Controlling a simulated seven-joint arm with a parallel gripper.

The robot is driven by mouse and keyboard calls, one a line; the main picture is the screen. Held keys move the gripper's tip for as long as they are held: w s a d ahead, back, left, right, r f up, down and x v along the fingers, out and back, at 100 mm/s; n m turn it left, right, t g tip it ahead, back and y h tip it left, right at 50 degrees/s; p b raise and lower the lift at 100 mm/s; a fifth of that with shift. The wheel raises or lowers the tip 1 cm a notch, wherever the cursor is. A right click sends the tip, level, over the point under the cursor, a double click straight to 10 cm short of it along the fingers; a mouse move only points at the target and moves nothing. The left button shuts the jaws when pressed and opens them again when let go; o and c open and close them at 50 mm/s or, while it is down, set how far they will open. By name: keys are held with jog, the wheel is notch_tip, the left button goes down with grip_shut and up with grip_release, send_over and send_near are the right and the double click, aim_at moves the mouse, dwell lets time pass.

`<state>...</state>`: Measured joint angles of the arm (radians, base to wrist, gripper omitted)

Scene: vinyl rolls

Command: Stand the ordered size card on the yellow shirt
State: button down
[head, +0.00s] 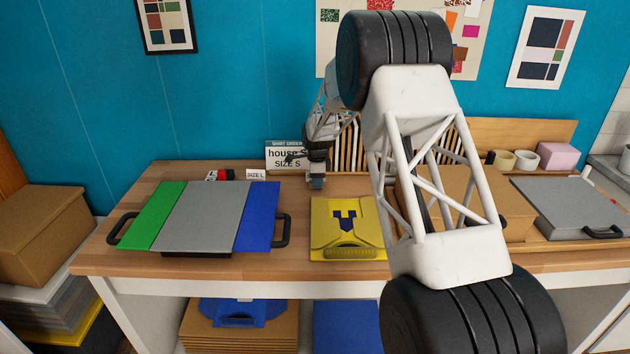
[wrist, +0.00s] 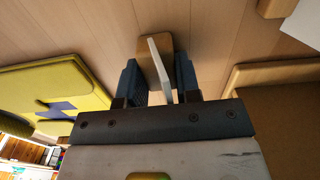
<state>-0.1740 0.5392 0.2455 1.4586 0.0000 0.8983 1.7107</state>
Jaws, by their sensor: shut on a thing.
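The yellow shirt (head: 330,243) lies folded on the table in the head view, with a dark blue mark on its front. It also shows at the left of the wrist view (wrist: 80,75). My gripper (head: 316,184) is behind the shirt. In the wrist view, my gripper (wrist: 158,82) is shut on a thin white card (wrist: 160,68) with a wooden base (wrist: 147,47); its print cannot be read. A size card reading SIZE L (head: 256,174) stands at the back of the table.
A green, grey and blue folding board (head: 197,215) lies left of the shirt. A small red item (head: 226,174) is by the size card at the back. A cardboard box (head: 470,195) and a grey press (head: 570,207) are at the right. My arm hides part of the table.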

jog(key=shift+r, duration=0.25)
dwell(0.4)
jog(key=shift+r, duration=3.25)
jog(key=s+d+r, duration=0.2)
jog(key=s+d, duration=0.2)
jog(key=s, duration=0.6)
jog(key=s+d+r, duration=0.3)
jog(key=s+d, duration=0.2)
jog(key=s, duration=0.5)
jog(key=shift+d+r, duration=0.15)
jog(key=shift+r, duration=0.15)
jog(key=shift+f, duration=0.1)
jog(key=shift+f, duration=3.4)
jog(key=shift+f, duration=0.55)
